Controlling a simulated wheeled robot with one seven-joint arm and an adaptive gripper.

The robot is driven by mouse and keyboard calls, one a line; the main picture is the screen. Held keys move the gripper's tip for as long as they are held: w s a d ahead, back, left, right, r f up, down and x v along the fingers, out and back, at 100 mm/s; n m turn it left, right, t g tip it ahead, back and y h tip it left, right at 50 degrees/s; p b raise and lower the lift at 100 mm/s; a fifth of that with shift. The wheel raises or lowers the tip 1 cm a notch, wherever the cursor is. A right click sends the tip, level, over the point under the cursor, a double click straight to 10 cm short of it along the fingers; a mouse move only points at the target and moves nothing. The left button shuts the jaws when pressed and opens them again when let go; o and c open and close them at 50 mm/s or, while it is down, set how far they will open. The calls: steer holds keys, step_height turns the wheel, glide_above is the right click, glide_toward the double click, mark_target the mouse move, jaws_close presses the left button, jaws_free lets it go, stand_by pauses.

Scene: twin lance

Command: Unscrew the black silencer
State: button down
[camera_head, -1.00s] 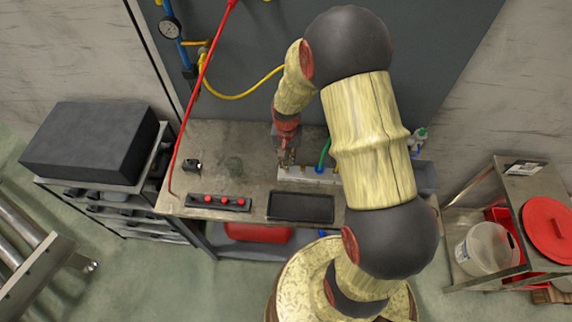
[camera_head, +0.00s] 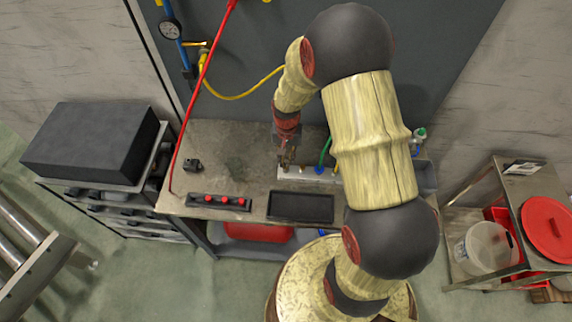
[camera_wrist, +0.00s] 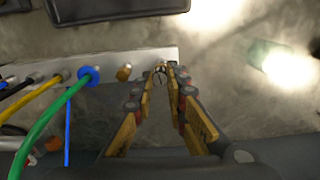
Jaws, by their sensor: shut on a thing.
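A pale valve block (camera_head: 312,174) lies on the workbench, and it also shows in the wrist view (camera_wrist: 105,62). In the wrist view a brass fitting (camera_wrist: 124,73) sticks out of its side, between the blue port collar and my fingers. My gripper (camera_wrist: 161,78) is closed on a small dark part, which I take to be the black silencer (camera_wrist: 160,73), at the end of the block's row of fittings. The fingertips hide most of it, and I cannot tell how far it is screwed in. In the head view my gripper (camera_head: 286,160) is at the block's left end.
Green (camera_wrist: 50,122), yellow and blue hoses leave the block beside my fingers. A black tray (camera_head: 300,207) and a panel with red buttons (camera_head: 222,202) lie along the bench's front. A small black item (camera_head: 192,165) stands on the left. Bare bench lies between.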

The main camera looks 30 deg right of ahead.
steer(key=shift+s+a, duration=0.1)
steer(key=shift+s, duration=0.15)
steer(key=shift+r+p, duration=0.3)
steer(key=shift+r, duration=0.05)
steer(key=shift+w+r+p, duration=0.2)
steer(key=shift+r+p, duration=0.6)
steer(key=shift+r, duration=0.6)
